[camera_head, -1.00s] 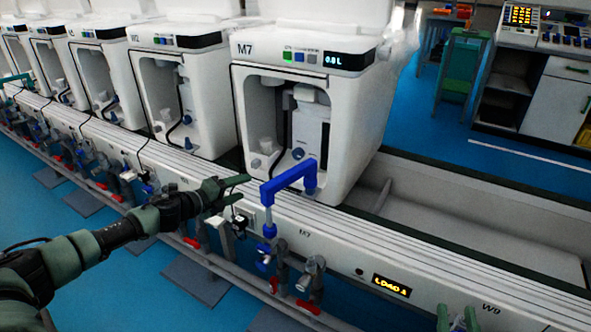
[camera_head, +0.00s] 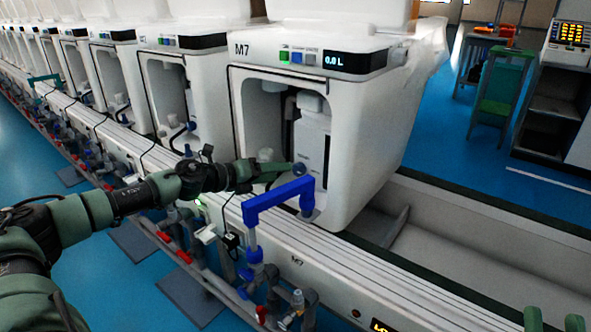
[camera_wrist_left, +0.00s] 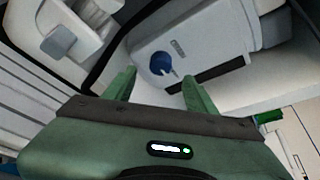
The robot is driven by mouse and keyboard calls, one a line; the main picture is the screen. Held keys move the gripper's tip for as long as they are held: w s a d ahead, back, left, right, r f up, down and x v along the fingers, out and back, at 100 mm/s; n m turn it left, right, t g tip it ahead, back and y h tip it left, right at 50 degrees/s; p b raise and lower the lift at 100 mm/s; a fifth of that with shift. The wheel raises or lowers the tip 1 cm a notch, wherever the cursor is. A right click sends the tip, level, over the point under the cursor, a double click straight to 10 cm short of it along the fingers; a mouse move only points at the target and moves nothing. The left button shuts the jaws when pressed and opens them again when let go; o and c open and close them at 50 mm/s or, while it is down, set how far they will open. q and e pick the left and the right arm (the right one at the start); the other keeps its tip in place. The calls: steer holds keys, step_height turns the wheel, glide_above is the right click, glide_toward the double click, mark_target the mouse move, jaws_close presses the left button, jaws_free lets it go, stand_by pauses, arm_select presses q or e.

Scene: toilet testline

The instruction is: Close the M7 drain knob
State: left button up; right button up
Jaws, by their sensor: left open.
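The M7 unit (camera_head: 345,110) is a white cabinet with an open front bay. Its blue round drain knob (camera_head: 299,169) is at the lower part of the inner white box. In the left wrist view the knob (camera_wrist_left: 160,62) shows with a small pointer, ahead of the fingers. My left gripper (camera_head: 275,168) reaches into the bay from the left, and its tips are close to the knob. In the left wrist view its two green fingers (camera_wrist_left: 159,76) are spread, one either side of the knob in the picture. Contact cannot be told. My right gripper (camera_head: 554,321) shows two separated green fingertips at the bottom right.
A blue pipe (camera_head: 280,193) arches in front of M7, just below my left gripper. Similar white units stand in a row to the left. Valves and pipes (camera_head: 265,290) run along the front rail. The M7 display (camera_head: 347,61) reads 0.0 L.

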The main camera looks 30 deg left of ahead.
mark_target(296, 171)
arm_select(q)
steer(key=x, duration=0.5)
steer(key=shift+w, duration=0.1)
steer(key=shift+w+d+f, duration=0.15)
steer(key=shift+w+d, duration=0.1)
steer(key=shift+w, duration=0.15)
arm_select(e)
steer(key=shift+w+f+g+h, duration=0.2)
steer(key=shift+w+f+g, duration=0.1)
steer(key=shift+f, duration=0.25)
steer(key=shift+w+f+g+h, duration=0.2)
steer(key=shift+f+g, duration=0.1)
steer(key=shift+f, duration=0.25)
